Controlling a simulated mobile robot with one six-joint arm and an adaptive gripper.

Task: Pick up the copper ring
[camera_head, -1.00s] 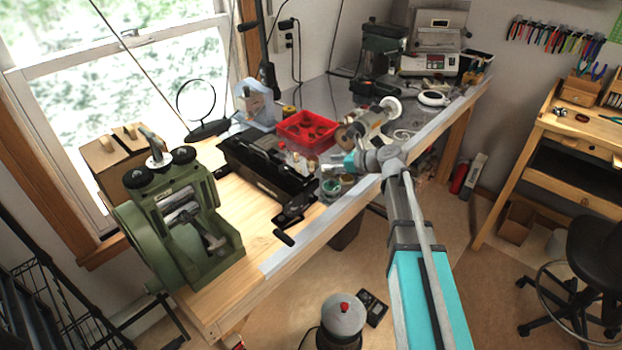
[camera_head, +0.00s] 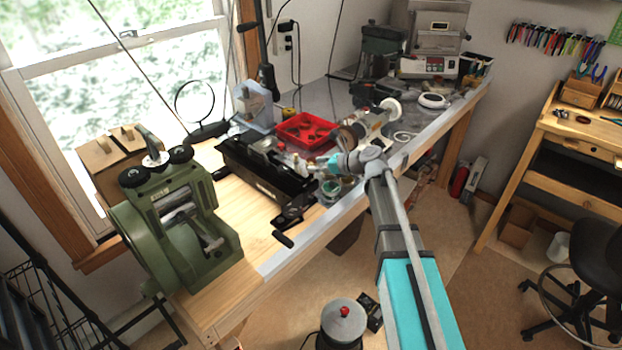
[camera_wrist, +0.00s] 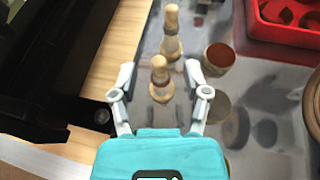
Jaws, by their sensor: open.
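In the wrist view, a short copper-coloured ring (camera_wrist: 219,57) with a dark inside stands on the grey bench surface, just right of and beyond my right fingertip. My gripper (camera_wrist: 160,78) is open and empty, its two pale fingers spread. A small wooden-topped peg (camera_wrist: 160,84) shows between the fingers, and a taller one (camera_wrist: 171,34) stands beyond it. I cannot tell their height relative to the fingertips. In the head view, my gripper (camera_head: 325,164) is over the bench beside the black case; the ring is too small to make out there.
A red tray (camera_head: 305,130) with round pieces lies beyond the gripper. A long black case (camera_head: 262,168) lies to the left. A polishing motor (camera_head: 365,122) stands on the right, and a green rolling mill (camera_head: 180,230) at the near left. Bare wood (camera_head: 235,205) is free beside the mill.

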